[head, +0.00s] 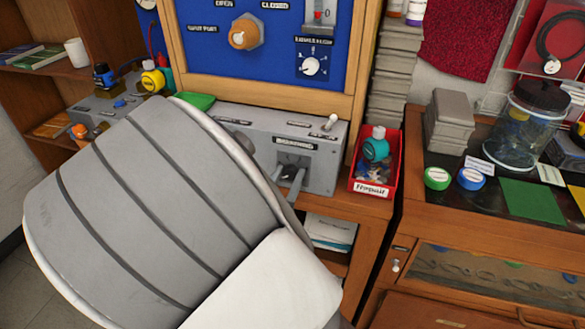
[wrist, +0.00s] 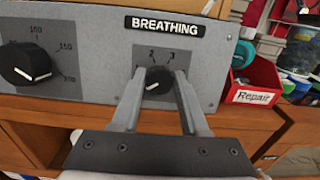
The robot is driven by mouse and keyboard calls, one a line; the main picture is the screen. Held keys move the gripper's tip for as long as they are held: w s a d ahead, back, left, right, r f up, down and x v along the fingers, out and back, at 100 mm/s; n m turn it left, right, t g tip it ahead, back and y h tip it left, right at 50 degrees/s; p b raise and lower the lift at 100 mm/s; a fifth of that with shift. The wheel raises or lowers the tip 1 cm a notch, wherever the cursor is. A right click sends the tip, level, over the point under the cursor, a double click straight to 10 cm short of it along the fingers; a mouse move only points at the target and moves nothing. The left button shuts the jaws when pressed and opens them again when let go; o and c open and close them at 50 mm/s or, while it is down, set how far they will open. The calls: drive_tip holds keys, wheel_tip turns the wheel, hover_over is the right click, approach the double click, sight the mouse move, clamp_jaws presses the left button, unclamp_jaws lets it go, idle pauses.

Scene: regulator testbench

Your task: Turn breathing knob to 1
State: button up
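The breathing knob (wrist: 158,82) is a small black dial under the "BREATHING" label on the grey panel, in the middle of the wrist view. The numbers 2 and 3 show above it, and its white mark is low on its face, toward the lower left. My gripper (wrist: 161,76) reaches it from the front, one finger on each side. The fingers are partly closed and appear to touch the knob's sides. In the head view my gripper (head: 289,172) is at the panel's front, mostly behind my arm, and the knob is hard to make out.
A larger black dial (wrist: 27,64) is left of the knob on the same grey panel (head: 318,166). A red "Repair" box (head: 376,163) stands close to the panel's right end. A blue board (head: 277,51) with an orange knob (head: 243,33) rises behind.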

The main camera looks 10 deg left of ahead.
clamp_jaws()
drive_tip(key=shift+m, duration=0.5)
drive_tip(key=m+h+b, duration=0.1)
drive_tip(key=m, duration=0.1)
drive_tip(key=m+b, duration=0.2)
drive_tip(key=m, duration=0.1)
drive_tip(key=shift+f+m+h, duration=0.15)
drive_tip(key=shift+m+h, duration=0.15)
drive_tip(key=shift+h, duration=0.1)
drive_tip(key=shift+m+g+h+b, duration=0.4)
drive_tip(key=shift+m+g+b, duration=0.2)
drive_tip(key=shift+m+b, duration=1.55)
drive_tip(key=shift+m, duration=0.35)
drive_tip(key=o, duration=0.8)
unclamp_jaws()
drive_tip(key=shift+r, duration=0.2)
